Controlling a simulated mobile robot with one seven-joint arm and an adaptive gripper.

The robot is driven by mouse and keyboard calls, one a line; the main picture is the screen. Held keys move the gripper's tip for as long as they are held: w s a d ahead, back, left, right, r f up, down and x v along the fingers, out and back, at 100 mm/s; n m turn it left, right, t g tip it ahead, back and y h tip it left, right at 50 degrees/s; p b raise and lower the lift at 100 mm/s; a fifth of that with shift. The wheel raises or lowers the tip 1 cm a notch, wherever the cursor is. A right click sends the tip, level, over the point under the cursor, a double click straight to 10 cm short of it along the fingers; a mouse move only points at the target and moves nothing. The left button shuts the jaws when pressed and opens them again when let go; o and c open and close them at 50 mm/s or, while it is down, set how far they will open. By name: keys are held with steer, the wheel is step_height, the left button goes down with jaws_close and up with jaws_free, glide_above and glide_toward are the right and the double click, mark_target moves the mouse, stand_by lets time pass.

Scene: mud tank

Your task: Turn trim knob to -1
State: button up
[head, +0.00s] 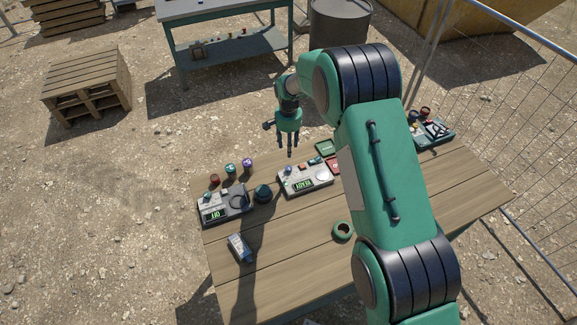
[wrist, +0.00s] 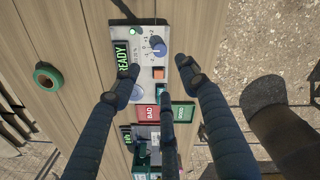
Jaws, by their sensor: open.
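The trim knob (wrist: 158,46) is a small blue-grey dial with a printed scale on a pale panel in the wrist view; its exact setting is too small to read. It sits on the grey device (head: 305,181) whose green display reads READY, which also shows in the wrist view (wrist: 140,75). In the head view the knob (head: 289,169) is at the device's upper left. My gripper (head: 290,152) hangs above and behind the device, fingers pointing down, open and empty. In the wrist view its fingers (wrist: 160,76) spread around the panel, apart from the knob.
Red BAD (wrist: 150,117) and green GOOD (wrist: 183,112) trays adjoin the device. Another device (head: 224,205), a dark round object (head: 263,193), small coloured pieces (head: 231,168), a handheld item (head: 240,248) and a green ring (head: 343,230) are on the table. The front planks are mostly clear.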

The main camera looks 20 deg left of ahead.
mark_target(288, 167)
steer(key=shift+f+p, duration=1)
steer(key=shift+f, duration=5.75)
jaws_close()
